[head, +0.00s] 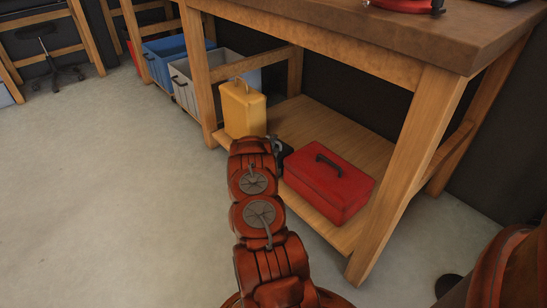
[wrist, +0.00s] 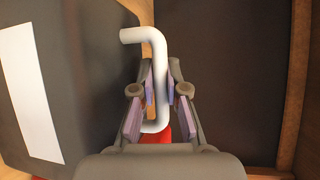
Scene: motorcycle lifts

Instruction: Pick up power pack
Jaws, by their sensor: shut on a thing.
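A dark box with a white strip, which looks like the power pack (wrist: 75,75), fills the left of the wrist view. A pale bent bar (wrist: 157,50) rises beside it; whether the bar is part of it I cannot tell. My gripper (wrist: 160,88) is shut on this bar, with a finger on either side. In the head view my gripper (head: 275,146) is at the lower shelf's front edge, between a yellow case and a red toolbox. Only a small black part (head: 287,157) shows behind my arm there; the rest is hidden.
The red toolbox (head: 328,187) lies on the lower shelf (head: 300,117) to the right, the yellow case (head: 243,108) to the left. The bench top (head: 350,40) overhangs, and a wooden leg (head: 405,180) stands at right. The floor at left is clear.

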